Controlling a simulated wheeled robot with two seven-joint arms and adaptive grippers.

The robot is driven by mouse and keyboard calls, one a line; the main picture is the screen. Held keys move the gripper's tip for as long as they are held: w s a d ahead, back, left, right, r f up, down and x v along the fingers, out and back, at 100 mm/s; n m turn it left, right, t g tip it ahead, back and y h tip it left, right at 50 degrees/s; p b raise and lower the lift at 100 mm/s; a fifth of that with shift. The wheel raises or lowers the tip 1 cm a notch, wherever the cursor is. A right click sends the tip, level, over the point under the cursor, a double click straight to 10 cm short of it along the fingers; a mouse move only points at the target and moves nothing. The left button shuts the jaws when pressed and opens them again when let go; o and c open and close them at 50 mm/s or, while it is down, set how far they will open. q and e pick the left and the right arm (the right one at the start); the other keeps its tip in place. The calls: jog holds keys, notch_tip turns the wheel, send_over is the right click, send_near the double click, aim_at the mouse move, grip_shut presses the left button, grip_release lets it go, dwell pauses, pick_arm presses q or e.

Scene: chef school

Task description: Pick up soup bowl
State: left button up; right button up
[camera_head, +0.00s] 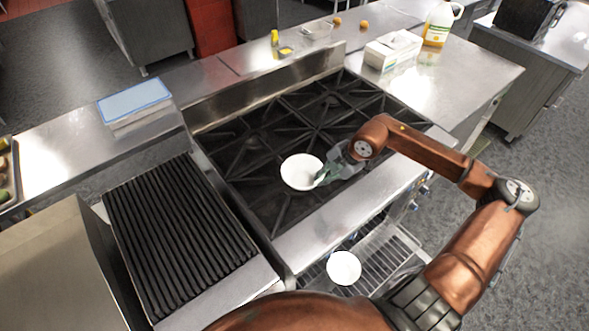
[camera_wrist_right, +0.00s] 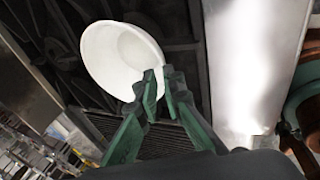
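The white soup bowl (camera_head: 299,172) is over the black stove grates in the camera_head view. Its round rim and inside also show large in the wrist view (camera_wrist_right: 115,60). My right gripper (camera_head: 322,178) reaches in from the right at the bowl's right rim. In the wrist view its two green fingers (camera_wrist_right: 161,80) are close together with the rim between them, one finger inside the bowl and one outside. Whether the bowl rests on the grates or is slightly above them I cannot tell. My left gripper is not in view.
A second white round bowl-like thing (camera_head: 343,267) is low in front of the stove, by a wire rack (camera_head: 385,252). A ribbed grill (camera_head: 180,235) is at left. A white box (camera_head: 393,49) and a yellow jug (camera_head: 439,24) stand on the counter behind right.

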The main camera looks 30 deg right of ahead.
jog(key=shift+w+f, duration=0.3)
jog(key=shift+f, duration=0.2)
jog(key=shift+w+f, duration=0.25)
jog(key=shift+f, duration=0.45)
jog(key=x, duration=0.4)
jog(key=shift+f, duration=0.25)
jog(key=shift+w+a+f, duration=0.1)
jog(key=shift+f, duration=0.15)
grip_shut()
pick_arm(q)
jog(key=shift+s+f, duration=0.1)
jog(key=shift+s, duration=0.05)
pick_arm(e)
jog(key=shift+r, duration=0.1)
